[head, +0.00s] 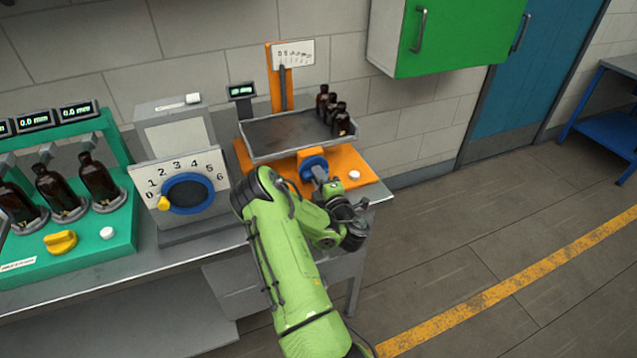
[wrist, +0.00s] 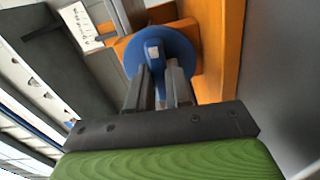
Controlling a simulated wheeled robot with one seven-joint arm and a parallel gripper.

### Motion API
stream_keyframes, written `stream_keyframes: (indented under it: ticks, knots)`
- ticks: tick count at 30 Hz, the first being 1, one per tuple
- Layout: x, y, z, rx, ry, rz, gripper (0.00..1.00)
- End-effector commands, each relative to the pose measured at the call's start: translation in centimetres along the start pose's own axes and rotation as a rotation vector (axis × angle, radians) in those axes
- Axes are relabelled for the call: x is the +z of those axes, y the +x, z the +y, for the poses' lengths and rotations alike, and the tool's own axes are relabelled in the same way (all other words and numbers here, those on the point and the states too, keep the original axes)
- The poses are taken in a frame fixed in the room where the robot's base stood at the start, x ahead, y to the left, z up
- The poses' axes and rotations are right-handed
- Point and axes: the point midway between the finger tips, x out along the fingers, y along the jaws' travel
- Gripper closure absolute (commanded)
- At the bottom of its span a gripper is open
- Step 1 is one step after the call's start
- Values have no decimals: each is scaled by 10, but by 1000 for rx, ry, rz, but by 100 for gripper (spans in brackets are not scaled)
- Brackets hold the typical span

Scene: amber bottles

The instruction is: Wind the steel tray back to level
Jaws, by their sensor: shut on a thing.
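The steel tray (head: 275,130) sits on an orange stand at the back of the bench, with several amber bottles (head: 333,108) standing close together at its right end. Whether the tray is exactly level I cannot tell from this angle. Below its front edge is a blue handwheel (head: 312,163), which also shows in the wrist view (wrist: 176,48). My gripper (head: 322,176) is at this wheel.
A scale card with a pointer (head: 293,55) and a small display (head: 241,91) stand behind the tray. A white button (head: 353,175) is on the orange base. Left are a numbered dial box (head: 187,192) and a green bottle rack (head: 95,235). A green cabinet (head: 460,35) hangs above right.

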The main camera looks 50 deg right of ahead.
Motion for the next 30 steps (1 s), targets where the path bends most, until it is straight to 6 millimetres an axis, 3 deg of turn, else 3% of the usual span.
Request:
stream_keyframes:
  ticks: [23, 24, 28, 30]
  knots:
    - [1, -2, -3, -9, -98, -4, 100]
    - [1, -2, -3, -9, -99, -4, 76]
    - [0, -1, -2, -6, -98, -3, 56]
    - [0, -1, -2, -5, -98, -2, 55]
